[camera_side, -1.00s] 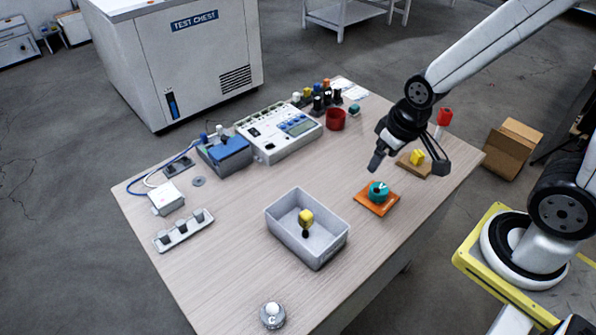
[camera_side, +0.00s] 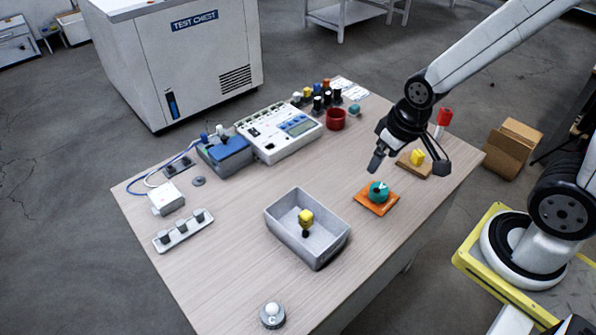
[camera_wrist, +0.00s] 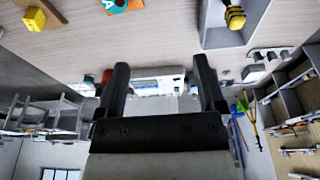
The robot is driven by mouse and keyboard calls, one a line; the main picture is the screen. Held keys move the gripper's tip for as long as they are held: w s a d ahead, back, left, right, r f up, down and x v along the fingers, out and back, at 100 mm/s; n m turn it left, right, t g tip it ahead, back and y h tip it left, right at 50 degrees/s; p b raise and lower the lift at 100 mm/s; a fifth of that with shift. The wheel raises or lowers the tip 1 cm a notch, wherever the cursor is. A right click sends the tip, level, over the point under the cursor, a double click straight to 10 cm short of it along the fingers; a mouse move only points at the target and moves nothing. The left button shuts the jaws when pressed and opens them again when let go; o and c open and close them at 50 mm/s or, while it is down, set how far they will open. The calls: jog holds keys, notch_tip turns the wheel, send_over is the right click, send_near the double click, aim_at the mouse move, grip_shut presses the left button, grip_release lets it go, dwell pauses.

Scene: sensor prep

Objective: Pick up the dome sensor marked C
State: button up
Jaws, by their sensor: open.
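The dome sensor marked C (camera_side: 272,315) is a grey disc with a white dome on top. It stands on the table near its front edge in the side view, at the bottom of the picture. It does not show in the wrist view. My gripper (camera_side: 408,165) is open and empty, above the right side of the table near the orange plate, well away from the sensor. Its two dark fingers (camera_wrist: 165,85) stand wide apart in the wrist view with nothing between them.
A grey bin (camera_side: 338,246) with a yellow-and-black part (camera_side: 306,217) inside lies between my gripper and the sensor. A red cup (camera_side: 336,119) stands behind. The table around the sensor is clear.

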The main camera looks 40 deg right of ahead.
jog(key=shift+o, duration=0.2)
jog(key=shift+a, duration=0.1)
jog(key=n+t+y, duration=0.6)
jog(key=n, duration=0.1)
send_over(277, 312)
jog(key=w+d, duration=0.3)
jog(key=d, duration=0.4)
notch_tip(277, 312, down, 14)
jog(key=shift+s+d+r, duration=0.1)
jog(key=shift+d+r, duration=0.05)
jog(key=shift+r, duration=0.05)
jog(key=s+a+f, duration=0.1)
jog(key=s, duration=0.1)
jog(key=s+a+f+n+y, duration=0.1)
jog(key=s, duration=0.1)
jog(key=s+a+f+y, duration=0.1)
jog(key=s, duration=0.1)
jog(key=shift+f+n, duration=0.2)
jog(key=shift+n, duration=0.1)
jog(key=shift+s+f+y, duration=0.2)
jog(key=shift+s+y, duration=0.3)
jog(key=shift+s, duration=0.05)
jog(key=shift+a, duration=0.1)
jog(key=shift+x, duration=1.25)
